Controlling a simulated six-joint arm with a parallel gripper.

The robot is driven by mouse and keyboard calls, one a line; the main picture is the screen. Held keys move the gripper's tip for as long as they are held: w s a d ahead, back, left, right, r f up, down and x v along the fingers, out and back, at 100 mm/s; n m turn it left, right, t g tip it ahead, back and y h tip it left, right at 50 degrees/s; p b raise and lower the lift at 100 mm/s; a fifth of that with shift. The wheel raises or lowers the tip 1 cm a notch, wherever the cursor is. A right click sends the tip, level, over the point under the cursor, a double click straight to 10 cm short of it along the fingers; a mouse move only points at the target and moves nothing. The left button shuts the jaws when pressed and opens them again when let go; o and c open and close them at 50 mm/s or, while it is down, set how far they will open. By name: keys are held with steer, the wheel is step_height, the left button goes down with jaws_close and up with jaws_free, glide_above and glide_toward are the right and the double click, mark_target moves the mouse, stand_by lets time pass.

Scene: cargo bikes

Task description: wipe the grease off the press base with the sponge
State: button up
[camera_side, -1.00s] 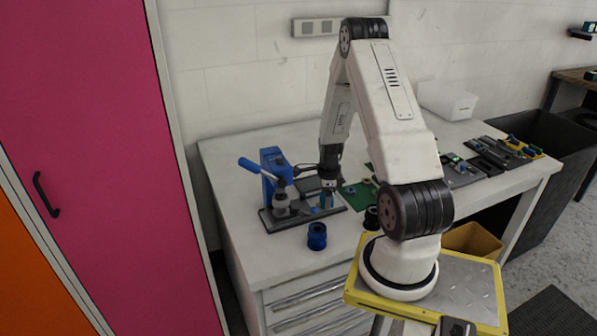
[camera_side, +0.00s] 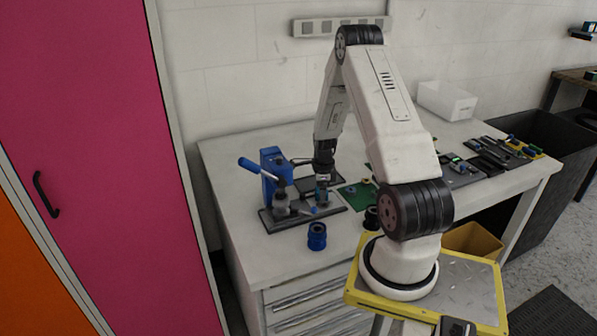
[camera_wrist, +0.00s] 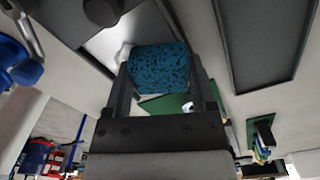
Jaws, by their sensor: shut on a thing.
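My gripper (camera_side: 323,190) is low over the right part of the press base (camera_side: 274,228), a flat dark plate. In the wrist view my gripper (camera_wrist: 158,85) is shut on the sponge (camera_wrist: 155,66), a blue block with dark speckles. The sponge is tiny in the side view, and I cannot tell whether it touches the plate. The blue press (camera_side: 270,168) with its lever stands on the left part of the base. Grease is not clearly visible; a pale grey patch (camera_wrist: 112,40) shows beside the sponge in the wrist view.
A blue cylinder (camera_side: 317,237) stands on the bench in front of the base. A green mat (camera_side: 355,195) with small parts lies to the right. A dark tray (camera_wrist: 268,40) shows in the wrist view. The front left of the bench is clear.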

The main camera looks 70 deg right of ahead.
mark_target(325, 207)
steer(key=shift+s+a+f, duration=0.1)
steer(key=shift+s+a, duration=0.05)
steer(key=shift+s+a, duration=1.3)
steer(key=shift+w+a, duration=0.1)
steer(key=shift+w, duration=0.05)
steer(key=shift+w+a, duration=0.1)
steer(key=shift+a, duration=0.05)
